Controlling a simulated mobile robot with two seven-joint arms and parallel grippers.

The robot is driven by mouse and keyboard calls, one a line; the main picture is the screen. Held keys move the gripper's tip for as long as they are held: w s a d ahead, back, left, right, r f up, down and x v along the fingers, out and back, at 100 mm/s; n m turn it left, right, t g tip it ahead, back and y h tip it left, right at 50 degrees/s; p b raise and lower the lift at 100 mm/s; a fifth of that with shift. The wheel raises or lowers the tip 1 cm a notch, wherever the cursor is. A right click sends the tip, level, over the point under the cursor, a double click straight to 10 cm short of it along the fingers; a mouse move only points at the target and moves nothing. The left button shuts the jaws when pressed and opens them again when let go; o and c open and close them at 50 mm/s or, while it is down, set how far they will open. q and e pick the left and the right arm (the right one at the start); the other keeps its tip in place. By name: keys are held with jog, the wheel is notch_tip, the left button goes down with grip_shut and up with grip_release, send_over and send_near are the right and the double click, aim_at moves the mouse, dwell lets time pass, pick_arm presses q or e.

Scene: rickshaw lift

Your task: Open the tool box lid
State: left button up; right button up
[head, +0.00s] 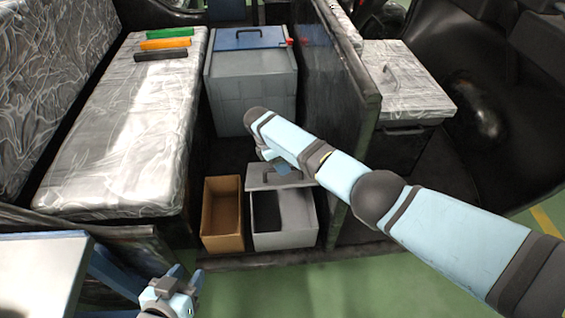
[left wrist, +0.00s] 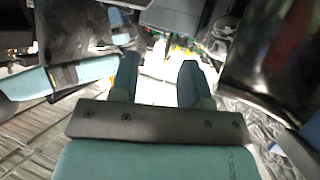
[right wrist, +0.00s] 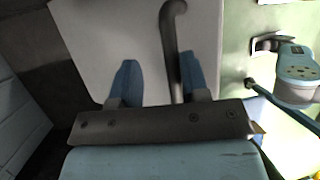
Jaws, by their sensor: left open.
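The grey tool box (head: 284,235) stands on the floor of the rickshaw in the head view, and its dark inside shows. Its grey lid (head: 262,183) is up over the back part of the box, so the box stands at least partly open. My right gripper (head: 284,170) is at the lid, partly hidden by its own arm. In the right wrist view the lid (right wrist: 90,35) fills the upper middle. Its dark curved handle (right wrist: 172,45) lies between the spread fingers, nearer the right one. My left gripper (head: 184,278) is open and empty at the bottom, away from the box.
An open brown box (head: 222,238) stands just left of the tool box. A larger grey chest with a blue lid (head: 248,38) is behind. A dark partition (head: 345,75) rises on the right. A wrapped seat (head: 120,130) is on the left. Green floor (head: 330,285) is clear in front.

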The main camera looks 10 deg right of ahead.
jog(key=shift+r, duration=0.15)
jog(key=p+v, duration=0.2)
jog(key=v, duration=1.1)
jog(key=shift+a+r, duration=0.2)
jog(key=shift+r, duration=0.1)
